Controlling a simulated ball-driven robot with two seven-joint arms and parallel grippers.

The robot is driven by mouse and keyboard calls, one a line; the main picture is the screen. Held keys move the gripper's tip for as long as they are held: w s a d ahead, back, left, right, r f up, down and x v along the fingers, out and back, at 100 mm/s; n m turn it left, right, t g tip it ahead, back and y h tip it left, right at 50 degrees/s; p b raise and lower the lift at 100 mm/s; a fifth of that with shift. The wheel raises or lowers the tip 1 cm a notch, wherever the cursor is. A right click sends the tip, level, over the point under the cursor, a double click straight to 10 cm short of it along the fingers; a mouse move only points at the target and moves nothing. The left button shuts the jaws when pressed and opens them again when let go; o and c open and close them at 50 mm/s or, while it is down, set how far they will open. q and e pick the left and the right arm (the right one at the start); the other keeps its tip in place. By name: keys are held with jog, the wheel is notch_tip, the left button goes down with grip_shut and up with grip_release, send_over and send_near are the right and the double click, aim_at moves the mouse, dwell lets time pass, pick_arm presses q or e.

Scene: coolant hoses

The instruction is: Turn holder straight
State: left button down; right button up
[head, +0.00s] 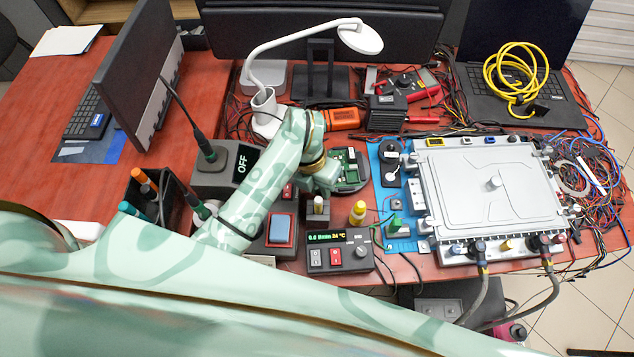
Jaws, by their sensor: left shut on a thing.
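The holder (361,186) is a dark, rounded base carrying a green circuit board (353,164). It stands on the red bench just behind the yellow-capped bottles, and its left part is hidden behind my gripper. My left gripper (331,173) reaches in from the left and is shut at the holder's left edge. Its fingertips are small here and partly hidden by my wrist. My right gripper is not in view.
A grey metal housing (490,190) on a blue mat fills the right side. A yellow-capped bottle (358,213) and a control box (340,252) stand in front. An orange tool (341,118) lies behind, near the white lamp (264,105). An OFF box (228,168) stands left. Free room is narrow.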

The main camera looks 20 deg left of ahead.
pick_arm(q)
jog(key=c, duration=1.6)
grip_release()
jog(key=shift+r, duration=0.1)
jog(key=a+r+p, duration=0.3)
jog(key=r+p, duration=0.4)
jog(key=r, duration=0.8)
jog(key=shift+w+r, duration=0.3)
jog(key=shift+r, duration=0.1)
